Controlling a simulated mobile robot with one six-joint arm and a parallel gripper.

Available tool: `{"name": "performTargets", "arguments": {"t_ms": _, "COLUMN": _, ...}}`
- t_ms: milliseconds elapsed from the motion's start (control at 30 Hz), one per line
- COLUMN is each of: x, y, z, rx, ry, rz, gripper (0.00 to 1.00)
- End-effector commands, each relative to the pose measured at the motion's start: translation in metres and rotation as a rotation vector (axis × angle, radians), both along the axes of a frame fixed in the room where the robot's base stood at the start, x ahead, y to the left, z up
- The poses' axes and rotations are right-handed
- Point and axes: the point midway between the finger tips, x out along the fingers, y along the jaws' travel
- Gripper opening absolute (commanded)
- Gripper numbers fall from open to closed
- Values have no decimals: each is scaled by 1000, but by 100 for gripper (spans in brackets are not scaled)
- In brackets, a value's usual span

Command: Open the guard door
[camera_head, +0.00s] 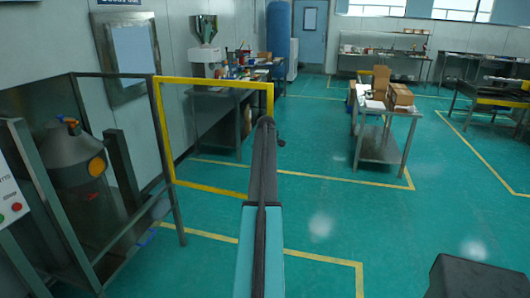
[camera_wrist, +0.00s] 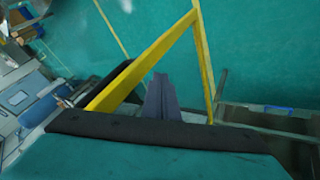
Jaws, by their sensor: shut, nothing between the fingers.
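The guard door (camera_head: 162,130) is a yellow rectangular frame in the head view, left of centre. It stands out to the right from the front of the dark guard frame (camera_head: 118,75). My arm reaches away from the camera, and its far end overlaps the door's right post. Yellow bars of the door (camera_wrist: 144,63) also cross the wrist view, on both sides of my gripper (camera_wrist: 160,78). The gripper's grey fingers are together and empty. I cannot tell whether they touch the door. The fingertips are hidden in the head view.
The sieve machine (camera_head: 72,155) stands inside the guard at the left, beside a control panel (camera_head: 12,200) with red and green buttons. A steel table (camera_head: 385,145) with boxes stands to the right. The green floor between is clear.

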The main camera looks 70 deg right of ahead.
Motion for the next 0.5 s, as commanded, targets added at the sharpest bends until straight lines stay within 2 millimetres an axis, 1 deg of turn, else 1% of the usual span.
{"name": "performTargets", "arguments": {"t_ms": 167, "x": 0, "y": 9, "z": 0, "rx": -1, "ry": 0, "rz": 1, "gripper": 0}}
{"name": "performTargets", "arguments": {"t_ms": 500, "x": 0, "y": 40, "z": 0, "rx": -1, "ry": 0, "rz": 4, "gripper": 0}}
